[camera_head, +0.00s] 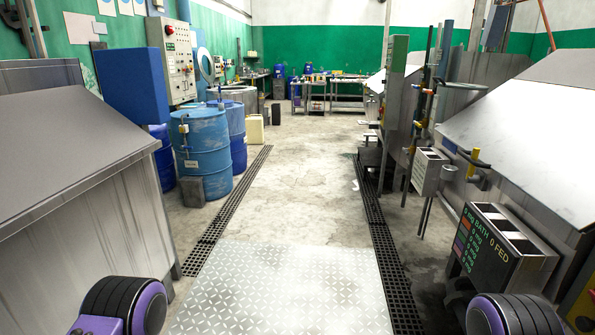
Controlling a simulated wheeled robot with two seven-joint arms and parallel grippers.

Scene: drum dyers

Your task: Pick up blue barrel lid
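A light blue barrel (201,155) stands upright on the floor at left, with a pale label on its side. Its blue top (197,112) faces up; I cannot tell whether this is a separate lid. A second blue barrel (238,150) stands just behind it to the right, and a darker blue one (162,160) stands to the left, partly hidden. Neither of my grippers is in view; only purple and black parts of my arms show at the bottom left and bottom right corners.
Large grey metal machines flank the aisle at left (80,230) and right (540,130). A grey block (190,191) stands against the front barrel. Floor grates (225,215) edge a clear concrete aisle with a metal plate (285,290). Workbenches (330,95) stand far back.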

